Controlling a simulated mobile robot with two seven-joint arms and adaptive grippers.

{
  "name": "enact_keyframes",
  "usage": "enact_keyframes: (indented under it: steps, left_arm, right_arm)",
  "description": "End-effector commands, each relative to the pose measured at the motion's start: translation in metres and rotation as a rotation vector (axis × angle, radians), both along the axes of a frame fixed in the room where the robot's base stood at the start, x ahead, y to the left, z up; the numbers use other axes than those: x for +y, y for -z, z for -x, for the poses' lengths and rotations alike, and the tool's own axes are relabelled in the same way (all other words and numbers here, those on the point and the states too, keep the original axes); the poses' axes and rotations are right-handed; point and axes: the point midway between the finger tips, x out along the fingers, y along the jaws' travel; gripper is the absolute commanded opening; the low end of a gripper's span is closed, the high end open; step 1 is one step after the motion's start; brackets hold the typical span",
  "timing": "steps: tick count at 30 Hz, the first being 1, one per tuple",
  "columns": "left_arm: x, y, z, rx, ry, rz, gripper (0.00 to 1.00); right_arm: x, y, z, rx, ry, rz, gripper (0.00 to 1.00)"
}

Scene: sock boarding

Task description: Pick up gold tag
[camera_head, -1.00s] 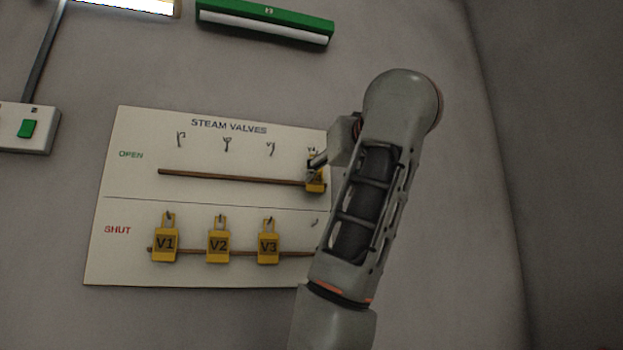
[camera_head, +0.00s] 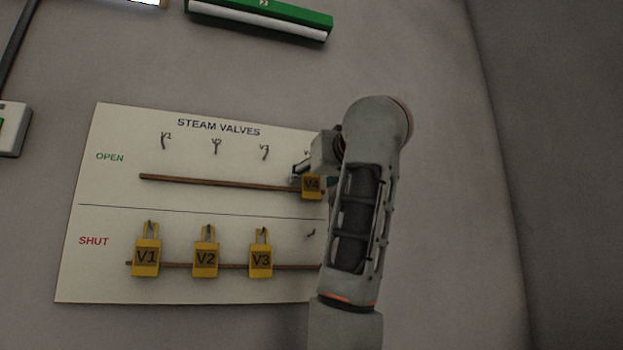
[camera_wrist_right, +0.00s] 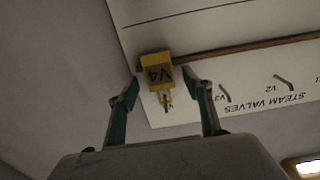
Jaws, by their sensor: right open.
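The gold tag marked V4 (camera_head: 312,187) hangs in the OPEN row at the right end of the steam valves board (camera_head: 100,190). Its upper part is hidden behind my right gripper (camera_head: 298,172) in the head view. In the right wrist view the V4 tag (camera_wrist_right: 157,72) appears upside down, with its loop toward me. My right gripper (camera_wrist_right: 163,88) is open there, one finger on each side of the tag's loop end, with visible gaps. Gold tags V1 (camera_head: 146,258), V2 (camera_head: 205,260) and V3 (camera_head: 261,261) hang in the SHUT row. My left gripper is out of view.
A brown rail (camera_head: 215,181) runs across the OPEN row, and another (camera_head: 232,266) runs behind the SHUT tags. The OPEN hooks for V1 (camera_head: 164,143), V2 (camera_head: 216,147) and V3 (camera_head: 264,154) are bare. A green and white fixture (camera_head: 262,15) is above. The wall right of my arm is clear.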

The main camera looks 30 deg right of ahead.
Motion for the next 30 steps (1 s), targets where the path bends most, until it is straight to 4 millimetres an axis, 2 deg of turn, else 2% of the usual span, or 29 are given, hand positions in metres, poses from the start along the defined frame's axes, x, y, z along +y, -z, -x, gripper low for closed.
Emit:
enact_keyframes:
  steps: [5, 6, 9, 10, 23, 30]
  left_arm:
    - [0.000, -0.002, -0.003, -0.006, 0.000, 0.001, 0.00]
    - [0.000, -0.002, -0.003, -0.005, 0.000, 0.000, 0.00]
    - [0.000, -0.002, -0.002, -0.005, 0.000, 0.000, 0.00]
    - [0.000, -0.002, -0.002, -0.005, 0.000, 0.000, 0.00]
    - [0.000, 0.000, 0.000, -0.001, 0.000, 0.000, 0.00]
    - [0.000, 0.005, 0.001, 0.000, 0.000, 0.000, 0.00]
  right_arm:
    - [0.000, 0.000, 0.000, -0.001, 0.000, 0.000, 0.50]
    - [0.000, 0.000, 0.000, -0.001, 0.000, 0.000, 0.47]
    - [0.000, 0.000, 0.000, -0.001, 0.000, 0.000, 0.24]
    - [0.000, 0.000, 0.000, -0.001, 0.000, 0.000, 0.21]
    - [0.001, -0.002, 0.002, -0.002, -0.001, 0.000, 0.21]
    - [0.005, -0.017, 0.018, -0.004, -0.002, -0.001, 0.21]
